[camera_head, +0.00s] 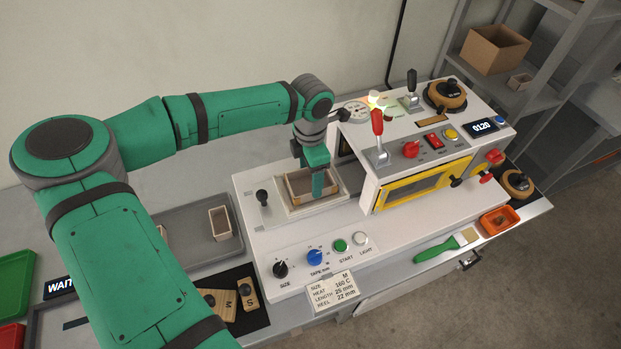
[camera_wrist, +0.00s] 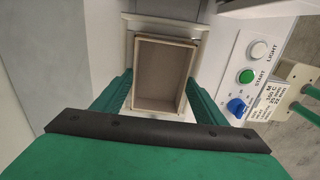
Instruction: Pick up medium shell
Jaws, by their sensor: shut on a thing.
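The medium shell (camera_head: 299,188) is an open, tan-walled box at the white machine's left loading station. In the wrist view the shell (camera_wrist: 162,75) shows from above, with its open top and brown inside facing the camera. My gripper (camera_head: 318,182) reaches down over it from the arm above. In the wrist view my green fingers (camera_wrist: 160,92) stand on the left and right sides of the shell, shut on it. The shell sits at or just above the pale frame (camera_head: 312,208) of the station; I cannot tell whether it is clear of it.
A smaller shell (camera_head: 220,223) stands on the grey tray (camera_head: 190,240) to the left. Wooden blocks marked S and M lie on a black mat (camera_head: 252,318). The machine's housing, with its red lever (camera_head: 377,122) and yellow-framed window (camera_head: 420,184), rises close to the right. A green brush (camera_head: 437,249) lies in front.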

